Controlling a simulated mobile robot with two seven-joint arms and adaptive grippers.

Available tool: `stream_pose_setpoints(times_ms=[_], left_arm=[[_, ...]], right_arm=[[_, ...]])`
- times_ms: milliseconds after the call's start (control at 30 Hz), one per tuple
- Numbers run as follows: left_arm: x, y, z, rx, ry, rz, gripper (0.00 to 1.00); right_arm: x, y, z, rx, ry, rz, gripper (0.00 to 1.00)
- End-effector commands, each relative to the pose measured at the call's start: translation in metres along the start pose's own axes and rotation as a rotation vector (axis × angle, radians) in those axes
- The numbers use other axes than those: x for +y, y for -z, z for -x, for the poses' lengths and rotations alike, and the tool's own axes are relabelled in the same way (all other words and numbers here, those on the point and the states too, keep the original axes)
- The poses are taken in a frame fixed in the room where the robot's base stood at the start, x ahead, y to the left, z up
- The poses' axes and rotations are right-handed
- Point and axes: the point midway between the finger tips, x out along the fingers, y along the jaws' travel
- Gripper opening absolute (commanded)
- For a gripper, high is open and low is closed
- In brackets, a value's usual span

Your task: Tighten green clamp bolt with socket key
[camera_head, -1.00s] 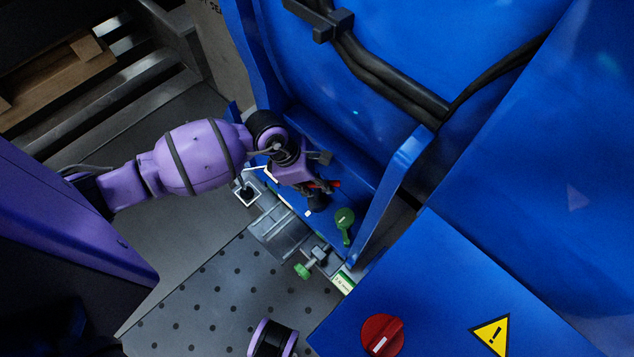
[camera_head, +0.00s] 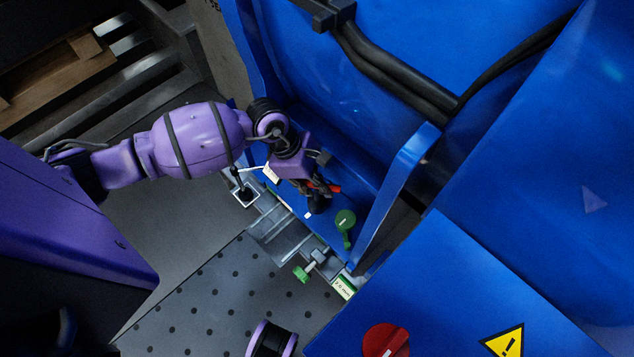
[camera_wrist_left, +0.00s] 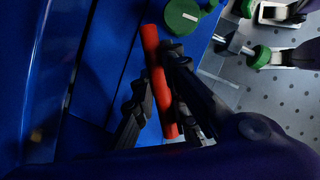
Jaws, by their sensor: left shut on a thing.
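My left gripper (camera_head: 318,192) is shut on a red bar, which looks like the socket key's handle (camera_head: 334,188). The red bar (camera_wrist_left: 158,80) lies between the dark fingers in the left wrist view. The key's lower end is hidden or too dark to tell. A green round part with an arm (camera_head: 345,219) stands on the blue floor plate, right of and below the gripper. It also shows in the left wrist view (camera_wrist_left: 182,16), beside the bar's top end. A green knob on a metal bolt (camera_head: 301,274) sits at the plate's front edge, apart from the gripper.
A blue upright post (camera_head: 392,195) and the blue wall with black cables (camera_head: 375,70) close in the right and back. A blue box with a red switch (camera_head: 387,341) stands at lower right. A perforated grey table (camera_head: 215,300) is in front. Purple-and-white parts (camera_wrist_left: 290,55) are unclear.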

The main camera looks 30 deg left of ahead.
Motion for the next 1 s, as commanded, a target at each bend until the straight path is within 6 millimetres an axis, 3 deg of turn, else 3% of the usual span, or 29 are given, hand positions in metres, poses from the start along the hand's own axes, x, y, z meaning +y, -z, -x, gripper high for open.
stream_pose_setpoints(times_ms=[600, 1000], left_arm=[[0.001, 0.000, -0.001, 0.003, 0.086, -0.202, 0.00], [-0.001, 0.001, -0.001, 0.004, 0.101, -0.225, 0.00]], right_arm=[[-0.001, -0.021, -0.019, -0.025, 0.001, 0.000, 0.40], [-0.001, -0.023, -0.020, -0.026, 0.001, 0.000, 0.40]])
